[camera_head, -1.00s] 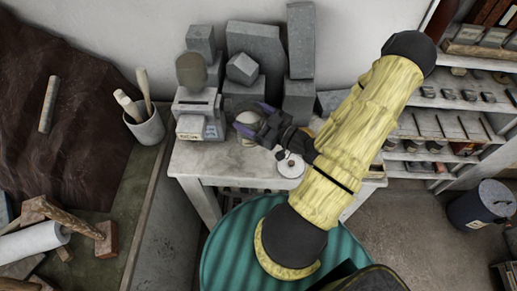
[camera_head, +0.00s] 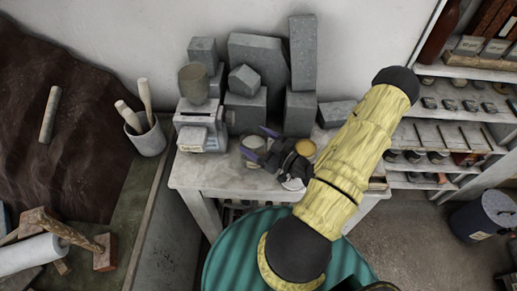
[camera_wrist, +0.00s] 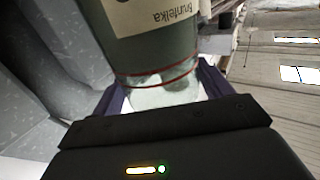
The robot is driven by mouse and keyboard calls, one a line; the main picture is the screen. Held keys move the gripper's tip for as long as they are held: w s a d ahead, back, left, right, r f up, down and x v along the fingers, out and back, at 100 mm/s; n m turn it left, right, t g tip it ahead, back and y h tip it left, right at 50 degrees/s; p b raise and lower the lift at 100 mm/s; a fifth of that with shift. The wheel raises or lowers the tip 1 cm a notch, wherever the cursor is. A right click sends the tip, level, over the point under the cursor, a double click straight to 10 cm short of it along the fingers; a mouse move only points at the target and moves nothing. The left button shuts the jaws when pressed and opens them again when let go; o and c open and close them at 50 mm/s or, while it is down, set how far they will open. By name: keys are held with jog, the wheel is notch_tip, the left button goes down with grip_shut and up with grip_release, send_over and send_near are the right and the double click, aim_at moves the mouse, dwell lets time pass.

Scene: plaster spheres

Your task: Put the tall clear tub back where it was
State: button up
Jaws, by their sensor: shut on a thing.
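My gripper (camera_head: 266,147) is above or at the small pale table (camera_head: 232,180), in front of the grey blocks. It is shut on the tub (camera_head: 250,145), which shows small and partly covered by the fingers in the head view. In the wrist view the tub (camera_wrist: 165,55) is a grey-green see-through cylinder with a lettered paper label, thin red bands and whitish stuff near one end. The purple fingers (camera_wrist: 165,97) sit on both sides of it. I cannot tell whether its base touches the table.
Grey blocks (camera_head: 258,55) stand along the wall behind. A grey device (camera_head: 201,125) with a brown cylinder on top is to the left. A jar with a yellowish top (camera_head: 305,148) is close right of my gripper. A white disc (camera_head: 293,184) lies near the front edge.

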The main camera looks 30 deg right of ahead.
jog(key=shift+f, duration=0.15)
jog(key=shift+f+p, duration=0.6)
jog(key=shift+f, duration=1.45)
jog(key=shift+f, duration=0.15)
jog(key=o, duration=1.2)
jog(key=shift+s+d, duration=0.1)
